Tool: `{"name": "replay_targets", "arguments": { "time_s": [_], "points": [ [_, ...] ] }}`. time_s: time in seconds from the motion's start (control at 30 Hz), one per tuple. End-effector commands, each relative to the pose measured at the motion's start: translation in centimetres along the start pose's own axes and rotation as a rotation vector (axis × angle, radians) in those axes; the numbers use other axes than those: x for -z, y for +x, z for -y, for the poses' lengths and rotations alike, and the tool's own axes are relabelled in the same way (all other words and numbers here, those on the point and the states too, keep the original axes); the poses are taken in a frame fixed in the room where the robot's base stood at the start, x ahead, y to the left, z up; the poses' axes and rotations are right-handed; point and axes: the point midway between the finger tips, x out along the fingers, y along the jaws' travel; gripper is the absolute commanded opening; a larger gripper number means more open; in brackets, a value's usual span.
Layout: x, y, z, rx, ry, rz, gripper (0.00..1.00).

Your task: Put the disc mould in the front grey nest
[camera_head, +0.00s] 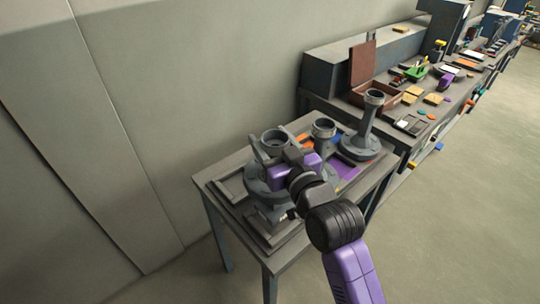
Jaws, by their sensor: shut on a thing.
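My gripper (273,153) is shut on a grey disc mould (258,182), a wide round body with a ring-shaped collar on top. The mould is over the left part of the small grey table (208,183). A grey nest (285,236), a low rectangular frame, lies at the table's front edge, partly hidden by the mould and my arm. Another grey nest (229,189) shows at the table's left side. I cannot tell whether the mould touches a nest.
A tall-necked grey mould (369,125) stands at the table's right, beside a purple nest (357,170). Another grey collar (323,130) rises behind my gripper. Orange and blue patches show at the back. A cluttered bench (440,105) runs off to the right. The wall is close on the left.

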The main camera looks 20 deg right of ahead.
Motion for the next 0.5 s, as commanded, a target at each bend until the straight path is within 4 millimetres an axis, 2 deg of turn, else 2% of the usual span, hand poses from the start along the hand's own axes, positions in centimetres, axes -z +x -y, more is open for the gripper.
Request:
{"name": "replay_targets", "arguments": {
  "time_s": [0.17, 0.4, 0.5],
  "points": [
    [-1.0, 0.0, 0.0, 0.001, 0.001, -0.003, 0.0],
    [-4.2, 0.0, 0.0, 0.0, 0.002, -0.001, 0.0],
    [-4.8, 0.0, 0.0, 0.0, 0.0, -0.004, 0.0]
  ]
}}
